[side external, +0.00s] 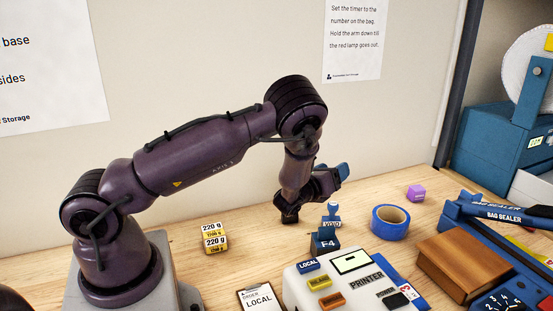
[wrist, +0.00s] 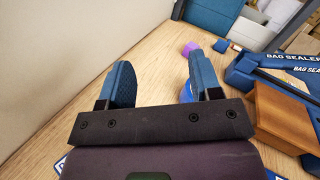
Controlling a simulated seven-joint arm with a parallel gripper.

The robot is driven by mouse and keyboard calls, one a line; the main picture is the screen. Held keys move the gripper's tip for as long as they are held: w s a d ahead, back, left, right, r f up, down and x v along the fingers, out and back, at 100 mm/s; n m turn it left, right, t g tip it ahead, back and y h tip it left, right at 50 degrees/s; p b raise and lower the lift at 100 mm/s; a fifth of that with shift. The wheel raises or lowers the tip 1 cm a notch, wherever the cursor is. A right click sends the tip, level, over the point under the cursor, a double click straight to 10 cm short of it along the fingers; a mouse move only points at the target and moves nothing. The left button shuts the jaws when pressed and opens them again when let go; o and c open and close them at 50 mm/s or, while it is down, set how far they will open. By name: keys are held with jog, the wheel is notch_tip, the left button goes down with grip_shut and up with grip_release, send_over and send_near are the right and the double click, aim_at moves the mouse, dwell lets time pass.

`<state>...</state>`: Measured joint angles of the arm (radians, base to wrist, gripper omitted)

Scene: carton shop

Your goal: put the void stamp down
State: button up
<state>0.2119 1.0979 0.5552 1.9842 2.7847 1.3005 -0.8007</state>
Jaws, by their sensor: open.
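The void stamp (side external: 331,218), with a blue knob handle and a blue VOID label, stands upright in the side view. It is directly behind a blue block marked F4 (side external: 326,242), which hides its foot, so I cannot tell what it rests on. My gripper (side external: 333,170) is above and behind the stamp, apart from it, with its blue fingers pointing off to the right. The stamp does not show in the wrist view.
A blue tape roll (side external: 390,222) and a purple cube (side external: 416,192) lie to the right. The printer (side external: 340,285) is in front, the bag sealer (side external: 495,215) and a brown box (side external: 455,262) at right. Bare table lies behind the stamp.

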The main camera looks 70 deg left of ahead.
jog(key=s+a+r+n+g+y, duration=0.2)
jog(key=s+r+n+g+y, duration=0.15)
jog(key=r+n, duration=0.25)
jog(key=s+a+r+n+g+y, duration=0.2)
jog(key=a+r+n+g+y, duration=0.1)
jog(key=r+n+y, duration=0.2)
jog(key=s+r+n+g+h, duration=0.2)
jog(key=s+r+n+g, duration=0.3)
jog(key=s+n+g, duration=0.5)
jog(key=s+d+r+n+t+h, duration=0.2)
jog(key=s+d+h, duration=0.4)
jog(key=d, duration=0.5)
jog(key=s+d+r+n+t+h, duration=0.2)
jog(key=s+d+h, duration=0.5)
jog(key=d, duration=0.4)
jog(key=shift+s+n+t+h, duration=0.25)
jog(key=shift+n+t+h, duration=0.4)
jog(key=shift+n+t, duration=0.15)
